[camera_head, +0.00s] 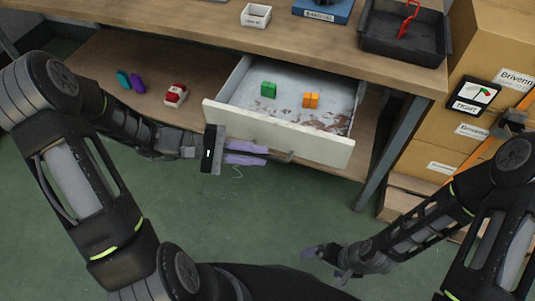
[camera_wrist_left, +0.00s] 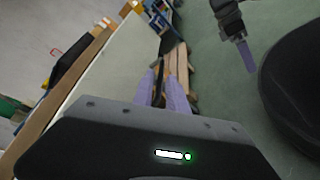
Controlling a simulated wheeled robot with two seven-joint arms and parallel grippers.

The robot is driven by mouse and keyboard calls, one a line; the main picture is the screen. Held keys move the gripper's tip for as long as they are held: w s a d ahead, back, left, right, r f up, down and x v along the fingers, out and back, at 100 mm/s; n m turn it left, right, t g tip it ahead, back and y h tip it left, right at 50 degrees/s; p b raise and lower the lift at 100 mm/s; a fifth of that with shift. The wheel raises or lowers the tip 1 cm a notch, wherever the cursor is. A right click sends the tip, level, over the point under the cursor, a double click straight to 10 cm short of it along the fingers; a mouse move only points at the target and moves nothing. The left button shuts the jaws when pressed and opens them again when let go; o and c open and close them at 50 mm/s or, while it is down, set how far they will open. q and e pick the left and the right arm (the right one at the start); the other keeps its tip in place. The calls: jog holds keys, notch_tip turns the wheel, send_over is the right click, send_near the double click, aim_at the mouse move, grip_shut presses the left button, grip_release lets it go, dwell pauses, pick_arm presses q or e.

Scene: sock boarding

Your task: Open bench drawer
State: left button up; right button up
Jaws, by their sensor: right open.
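The bench drawer (camera_head: 278,133) has a pale front and stands pulled out of the wooden bench (camera_head: 250,37). Inside it lie a green block (camera_head: 268,89) and an orange block (camera_head: 311,100). My left gripper (camera_head: 266,154) is at the outer side of the drawer front, its purple fingers on the dark drawer handle (camera_head: 281,156). In the left wrist view, the left fingers (camera_wrist_left: 162,90) have a dark strip between them, and the pale drawer front runs along their left. My right gripper (camera_head: 325,262) is open and empty, low over the green floor.
On the lower wooden shelf lie teal and purple pieces (camera_head: 131,81) and a red and white piece (camera_head: 176,95). A black tray (camera_head: 403,35) and a white box (camera_head: 256,15) stand on the bench top. Cardboard boxes (camera_head: 440,118) are stacked at right. The floor before the drawer is clear.

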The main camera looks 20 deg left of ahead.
pick_arm(q)
jog(key=v, duration=0.3)
jog(key=shift+s+a, duration=0.1)
jog(key=shift+a, duration=0.3)
